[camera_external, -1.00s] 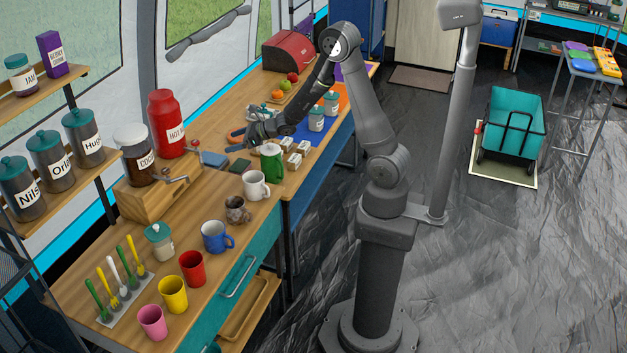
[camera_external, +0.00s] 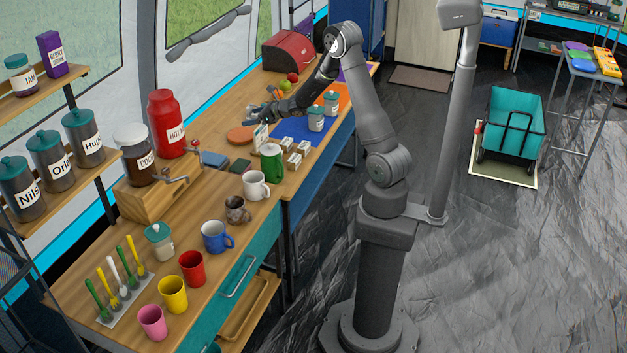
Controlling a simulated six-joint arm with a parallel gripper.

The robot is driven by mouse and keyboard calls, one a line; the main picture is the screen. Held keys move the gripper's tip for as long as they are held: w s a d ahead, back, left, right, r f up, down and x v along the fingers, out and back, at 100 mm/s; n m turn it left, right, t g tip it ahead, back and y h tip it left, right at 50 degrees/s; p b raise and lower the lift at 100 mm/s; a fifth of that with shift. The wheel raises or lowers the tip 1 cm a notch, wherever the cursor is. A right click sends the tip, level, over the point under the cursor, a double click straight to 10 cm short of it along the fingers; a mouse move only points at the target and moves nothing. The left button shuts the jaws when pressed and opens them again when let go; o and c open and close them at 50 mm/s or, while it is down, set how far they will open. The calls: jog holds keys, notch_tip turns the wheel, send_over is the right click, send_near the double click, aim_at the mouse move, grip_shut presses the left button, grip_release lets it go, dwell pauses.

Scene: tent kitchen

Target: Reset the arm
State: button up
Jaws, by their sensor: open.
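My arm reaches over the wooden counter (camera_external: 205,240) from its base on the right. My gripper (camera_external: 256,114) is open at the far part of the counter, near a flat orange-brown disc (camera_external: 239,134) and a small white labelled carton (camera_external: 261,136). I see nothing between its fingers, though they are small and dark here. The gripper looks apart from the carton, which stands upright.
A red bread box (camera_external: 290,51) is behind. Several mugs, including a blue mug (camera_external: 216,237), fill the near counter.

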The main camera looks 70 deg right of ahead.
jog(key=shift+d+f+h, duration=0.1)
jog(key=shift+d+h, duration=0.2)
jog(key=shift+d, duration=1)
jog(key=shift+o, duration=0.4)
